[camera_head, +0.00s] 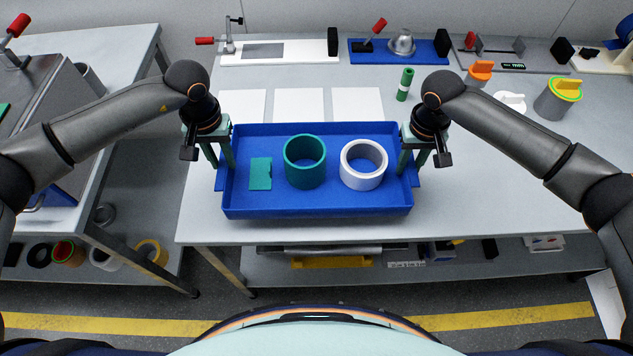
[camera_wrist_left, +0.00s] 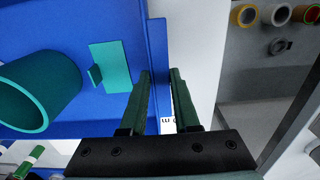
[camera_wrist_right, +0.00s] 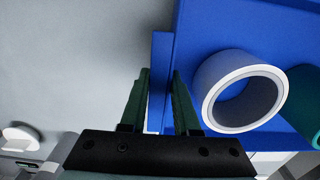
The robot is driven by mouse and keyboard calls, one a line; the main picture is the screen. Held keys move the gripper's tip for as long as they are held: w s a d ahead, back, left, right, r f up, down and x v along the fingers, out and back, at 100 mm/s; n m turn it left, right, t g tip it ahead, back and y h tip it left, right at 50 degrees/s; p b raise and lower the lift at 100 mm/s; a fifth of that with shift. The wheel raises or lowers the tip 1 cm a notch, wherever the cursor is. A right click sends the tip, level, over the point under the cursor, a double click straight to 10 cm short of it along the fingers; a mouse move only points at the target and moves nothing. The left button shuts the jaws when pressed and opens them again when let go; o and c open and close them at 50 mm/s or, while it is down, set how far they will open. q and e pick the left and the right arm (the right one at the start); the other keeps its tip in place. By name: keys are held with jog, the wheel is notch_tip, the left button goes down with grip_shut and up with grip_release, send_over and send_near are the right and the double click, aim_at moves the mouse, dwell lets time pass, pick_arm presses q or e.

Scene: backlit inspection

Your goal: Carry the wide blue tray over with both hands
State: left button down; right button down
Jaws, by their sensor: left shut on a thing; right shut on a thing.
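The wide blue tray (camera_head: 318,211) is at the front of the grey table in the head view. It holds a flat teal-green piece (camera_head: 260,174), a green ring (camera_head: 305,162) and a white ring (camera_head: 363,166). My left gripper (camera_head: 222,165) is shut on the tray's left end; the left wrist view shows its fingers (camera_wrist_left: 162,78) around the tray's edge. My right gripper (camera_head: 411,165) is shut on the tray's right end; the right wrist view shows its fingers (camera_wrist_right: 158,76) around the edge. I cannot tell whether the tray touches the table.
Three white sheets (camera_head: 300,104) lie behind the tray. A green cylinder (camera_head: 404,84) stands behind my right gripper. Fixtures on a white base (camera_head: 280,60) and a blue base (camera_head: 385,57) line the back.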

pick_arm(q)
jog(key=shift+f, duration=0.2)
pick_arm(e)
jog(key=shift+f, duration=0.2)
